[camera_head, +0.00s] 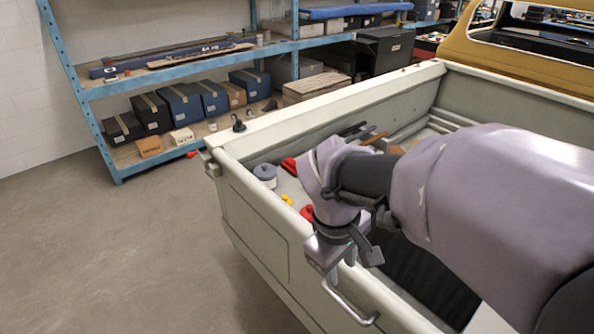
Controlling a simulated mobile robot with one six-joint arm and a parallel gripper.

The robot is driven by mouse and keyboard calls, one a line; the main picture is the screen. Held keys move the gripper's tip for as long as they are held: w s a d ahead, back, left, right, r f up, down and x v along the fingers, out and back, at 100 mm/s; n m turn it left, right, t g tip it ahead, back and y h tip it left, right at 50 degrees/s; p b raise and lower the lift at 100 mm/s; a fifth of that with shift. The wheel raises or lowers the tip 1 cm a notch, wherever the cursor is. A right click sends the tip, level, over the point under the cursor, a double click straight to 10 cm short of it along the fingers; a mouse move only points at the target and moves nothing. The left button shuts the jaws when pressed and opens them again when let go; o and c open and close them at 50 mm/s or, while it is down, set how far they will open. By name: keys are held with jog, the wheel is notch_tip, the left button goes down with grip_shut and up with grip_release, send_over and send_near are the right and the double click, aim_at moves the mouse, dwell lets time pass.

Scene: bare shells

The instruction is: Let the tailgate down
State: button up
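The tailgate (255,222) is the pale cream end panel of the pickup bed. It stands upright, level with the bed's side wall. A silver bar handle (350,305) sits on its outer face near the top edge. My gripper (345,268) hangs over the tailgate's top edge, just above and beside the handle. It appears apart from the handle, but the exact gap is unclear. My arm reaches in from the right and hides part of the top edge and the bed. The gripper's fingers are small and seen at an angle, so their opening is unclear.
The bed holds a grey round can (265,173), red items (289,166) and dark tools. The yellow cab (520,62) is at the upper right. The concrete floor (130,255) left of the tailgate is clear.

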aim_at(343, 302)
jog(key=d+f+b, duration=0.1)
jog(key=f+b, duration=0.1)
jog(key=f, duration=0.3)
jog(key=w+f+b, duration=0.1)
jog(key=f, duration=0.5)
jog(key=w+d+f+b, duration=0.1)
jog(key=f+b, duration=0.1)
jog(key=f, duration=0.4)
jog(key=shift+d+b, duration=0.35)
grip_shut()
